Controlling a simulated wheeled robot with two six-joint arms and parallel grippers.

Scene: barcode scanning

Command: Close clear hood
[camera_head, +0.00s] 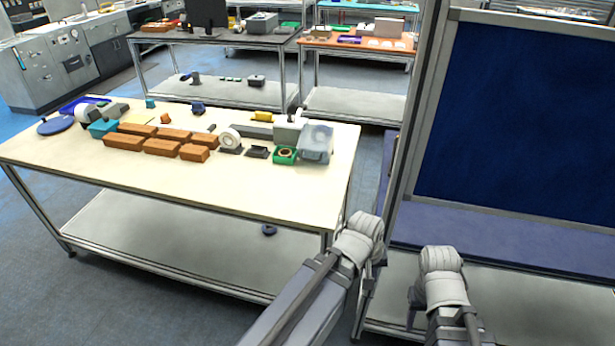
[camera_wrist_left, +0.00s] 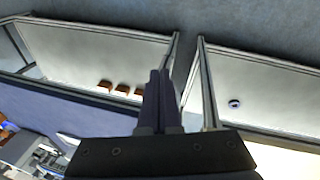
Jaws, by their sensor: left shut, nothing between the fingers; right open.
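A translucent, bluish clear hood (camera_head: 316,143) stands at the right end of the cream-topped table, next to a white device (camera_head: 288,128). Its exact angle is too small to tell. My left gripper (camera_wrist_left: 160,100) shows in the left wrist view with its two dark fingers together and nothing between them. In the head view my left wrist hangs just off the table's near right corner, well short of the hood. My right gripper (camera_head: 413,298) is open and empty, lower right, mostly hidden by its wrist. The hood is not recognizable in the left wrist view.
The cream table (camera_head: 230,190) carries several brown boxes (camera_head: 160,146), a white tape roll (camera_head: 229,138) and a green tray (camera_head: 284,155) near the hood. A tall blue panel (camera_head: 520,120) stands close on the right. The table's front strip is clear.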

